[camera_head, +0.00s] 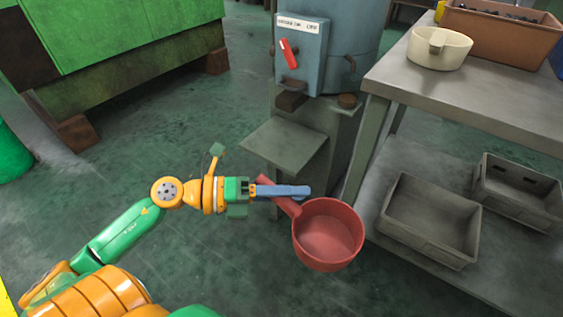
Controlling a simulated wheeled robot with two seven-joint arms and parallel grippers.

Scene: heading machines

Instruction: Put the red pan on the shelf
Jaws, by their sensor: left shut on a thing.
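The red pan (327,233) is held in the air, its open side facing up toward my camera. Its handle points up and left. My left gripper (296,191) is shut on the pan's handle. The pan appears in front of the left edge of a grey metal shelf unit, whose top shelf (455,95) and lower shelf (405,165) both show. The pan looks clear of both. My right gripper is not in view.
A cream pan (438,52) and a brown bin (503,32) stand on the top shelf. Two grey crates (428,222) (518,190) sit on the lower shelf. A blue-grey machine (330,50) stands behind the pan. A green machine (110,35) is at the upper left.

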